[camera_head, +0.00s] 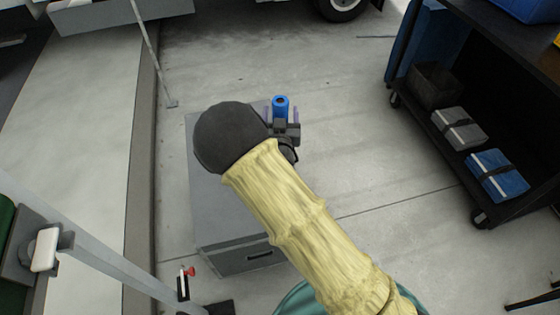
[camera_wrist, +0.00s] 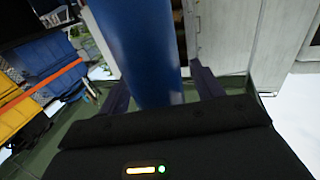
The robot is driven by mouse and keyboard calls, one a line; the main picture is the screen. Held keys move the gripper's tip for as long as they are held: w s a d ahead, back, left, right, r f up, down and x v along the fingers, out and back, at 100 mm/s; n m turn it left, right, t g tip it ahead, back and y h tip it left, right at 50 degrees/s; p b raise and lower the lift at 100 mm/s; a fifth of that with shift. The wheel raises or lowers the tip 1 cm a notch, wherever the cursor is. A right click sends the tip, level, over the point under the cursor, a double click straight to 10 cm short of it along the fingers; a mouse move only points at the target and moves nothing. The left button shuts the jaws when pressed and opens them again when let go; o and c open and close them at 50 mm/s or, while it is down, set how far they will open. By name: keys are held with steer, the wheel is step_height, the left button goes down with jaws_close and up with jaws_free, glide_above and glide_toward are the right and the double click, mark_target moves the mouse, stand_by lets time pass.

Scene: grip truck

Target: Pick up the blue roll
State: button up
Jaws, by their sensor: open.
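In the wrist view the blue roll (camera_wrist: 143,45) is a large blue cylinder that runs up out of the top of the picture. My gripper (camera_wrist: 162,90) is open, with one finger on each side of the roll. A small gap shows on the right side; whether the left finger touches is unclear. The lower part of the roll is hidden by the gripper body.
A grey box with a drawer handle (camera_head: 232,245) stands under my arm. A dark shelf cart (camera_head: 490,200) with a grey bundle (camera_head: 459,128) and a blue bundle (camera_head: 497,175) is on the right. A thin pole (camera_head: 152,55) stands at the upper left. Concrete floor between box and cart is clear.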

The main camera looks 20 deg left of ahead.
mark_target(281, 96)
stand_by(0.3)
jaws_close()
steer(key=shift+r, duration=0.1)
step_height(281, 96, up, 10)
steer(key=b, duration=0.2)
steer(key=shift+b, duration=0.3)
stand_by(0.3)
stand_by(0.5)
